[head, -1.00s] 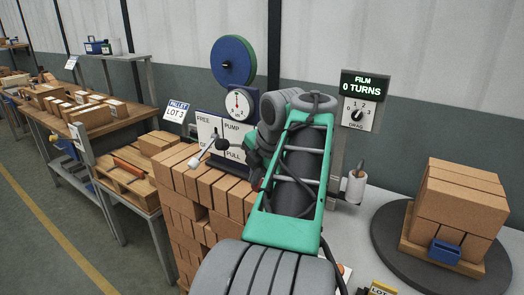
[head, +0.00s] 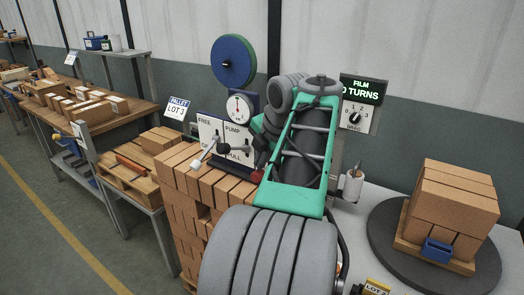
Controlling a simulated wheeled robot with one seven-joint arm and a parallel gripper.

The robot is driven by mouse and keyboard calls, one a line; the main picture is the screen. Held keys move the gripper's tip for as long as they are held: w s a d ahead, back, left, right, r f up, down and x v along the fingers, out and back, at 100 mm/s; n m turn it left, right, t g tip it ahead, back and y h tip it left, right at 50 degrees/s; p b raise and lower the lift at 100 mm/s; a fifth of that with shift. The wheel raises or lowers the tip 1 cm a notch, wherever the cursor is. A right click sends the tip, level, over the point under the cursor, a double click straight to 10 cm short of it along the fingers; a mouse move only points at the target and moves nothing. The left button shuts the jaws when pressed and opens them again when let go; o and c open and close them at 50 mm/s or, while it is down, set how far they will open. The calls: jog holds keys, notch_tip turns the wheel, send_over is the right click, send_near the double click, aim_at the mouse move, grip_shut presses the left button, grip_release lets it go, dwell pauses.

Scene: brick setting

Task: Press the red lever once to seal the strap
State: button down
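The strapping machine (head: 238,140) stands behind the brick stack, with a white panel lettered FREE, PUMP and PULL, a round dial (head: 239,107) and a blue-green strap reel (head: 233,61) above. A pale lever (head: 203,158) with a dark end sticks out at the panel's left. A small red knob (head: 258,174), which looks like the red lever's end, shows at the panel's lower right, right beside my green and grey arm. The rest of that lever is hidden.
A brick stack (head: 187,171) stands before the machine. At right, a dark turntable (head: 386,236) bears a wooden pallet with bricks and a blue piece (head: 441,251). A FILM counter sign (head: 362,89) hangs behind my arm. Benches with bricks line the left; the floor there is clear.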

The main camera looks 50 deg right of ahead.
jog(key=shift+w+d+r+p, duration=0.1)
jog(key=shift+d+r+p, duration=0.35)
jog(key=shift+r+p, duration=0.35)
jog(key=shift+d+r+p, duration=0.4)
jog(key=shift+r+p, duration=0.35)
jog(key=shift+r, duration=0.1)
jog(key=shift+w+d+r+p, duration=0.1)
jog(key=shift+d+r+p, duration=0.35)
jog(key=shift+r+p, duration=0.35)
jog(key=r+p, duration=0.1)
jog(key=d+r+p, duration=0.1)
jog(key=r+p, duration=0.1)
jog(key=d+r+p, duration=0.1)
jog(key=shift+r+p, duration=0.2)
jog(key=shift+p, duration=0.2)
